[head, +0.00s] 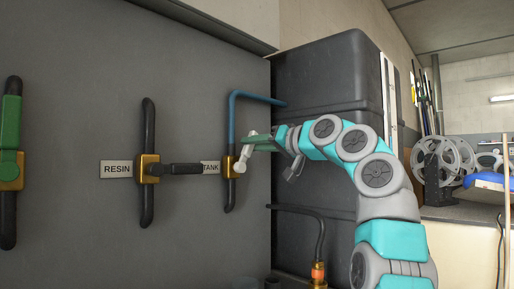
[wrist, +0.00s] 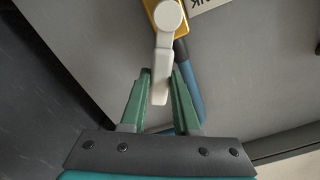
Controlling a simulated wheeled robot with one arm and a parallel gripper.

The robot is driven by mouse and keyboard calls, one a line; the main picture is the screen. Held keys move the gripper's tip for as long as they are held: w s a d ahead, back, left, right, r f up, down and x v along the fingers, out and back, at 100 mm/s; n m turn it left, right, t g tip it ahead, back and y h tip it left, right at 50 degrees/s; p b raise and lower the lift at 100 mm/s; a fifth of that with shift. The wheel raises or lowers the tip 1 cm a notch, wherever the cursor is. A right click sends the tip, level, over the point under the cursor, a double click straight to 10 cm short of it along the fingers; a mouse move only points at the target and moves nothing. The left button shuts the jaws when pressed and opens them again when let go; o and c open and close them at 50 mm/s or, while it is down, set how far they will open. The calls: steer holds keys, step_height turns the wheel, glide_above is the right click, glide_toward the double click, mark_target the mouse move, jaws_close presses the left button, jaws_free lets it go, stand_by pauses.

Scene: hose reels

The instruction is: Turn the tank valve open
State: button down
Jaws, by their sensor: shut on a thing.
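The tank valve has a brass body (head: 230,166) on a pipe against the grey wall, with a dark lower part and a blue upper part (head: 232,115). Its off-white handle (head: 240,165) slants up and right from the hub. The wrist view shows the handle (wrist: 164,50) reaching from its round hub down between my fingers, close to the line of the blue pipe (wrist: 187,80). My gripper (head: 252,143) has green fingers shut on the handle, one on each side (wrist: 161,80). The TANK label (head: 211,168) is partly hidden by the resin valve's dark handle.
Left of it, the resin valve (head: 149,169) has a dark handle pointing right, across its pipe, beside the RESIN label (head: 117,169). A green-handled valve (head: 11,170) is at the far left. A large dark tank (head: 325,75) stands behind my arm. Reels (head: 445,160) are at the right.

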steer(key=shift+s+a+r+n+p, duration=0.1)
steer(key=shift+s+a+n, duration=0.3)
steer(key=shift+n, duration=0.55)
steer(key=shift+s+a+r+n+p, duration=0.15)
steer(key=shift+s+a+n, duration=0.25)
steer(key=shift+n, duration=0.6)
steer(key=shift+s+a+r+n+p, duration=0.1)
steer(key=shift+s+a+n, duration=0.3)
steer(key=shift+n, duration=0.55)
steer(key=shift+s+d, duration=0.1)
steer(key=shift+s, duration=0.05)
steer(key=c, duration=0.6)
jaws_free()
steer(key=shift+c, duration=0.2)
steer(key=shift+d, duration=0.1)
steer(key=b+v, duration=0.1)
steer(key=v, duration=0.6)
steer(key=shift+s+d+b, duration=0.25)
steer(key=shift+s+b, duration=0.05)
steer(key=shift+b, duration=0.1)
